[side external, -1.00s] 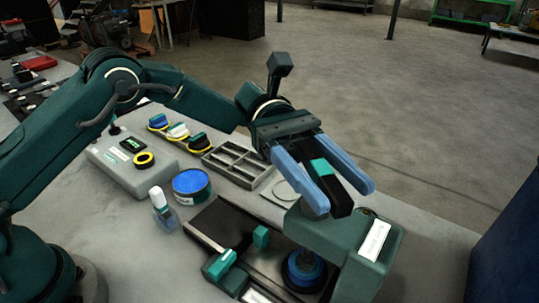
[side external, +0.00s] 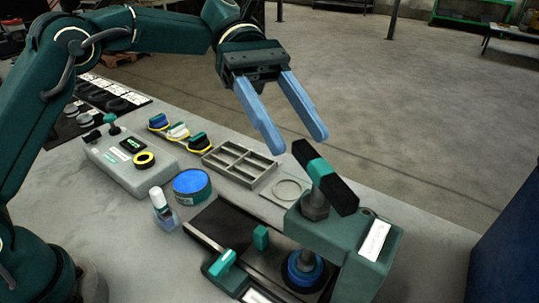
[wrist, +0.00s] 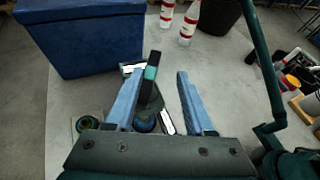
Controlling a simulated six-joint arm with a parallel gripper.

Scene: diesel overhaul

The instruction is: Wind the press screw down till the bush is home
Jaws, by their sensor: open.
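The press (side external: 355,243) is a green frame at the front right of the bench. Its screw carries a black bar handle with a teal middle (side external: 318,170) on top, which also shows in the wrist view (wrist: 150,78). A blue round piece (side external: 303,270) sits under the screw on the press bed; I cannot tell how deep the bush is seated. My gripper (side external: 297,145) has blue fingers spread apart and empty. It is up and to the left of the handle, clear of it. In the wrist view my gripper (wrist: 155,80) has the handle in the gap between its fingers, farther off.
A grey divided tray (side external: 240,163), a blue-lidded tin (side external: 192,185), a small bottle (side external: 162,205) and a control box (side external: 130,160) stand left of the press. A blue bin (wrist: 80,38) shows in the wrist view.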

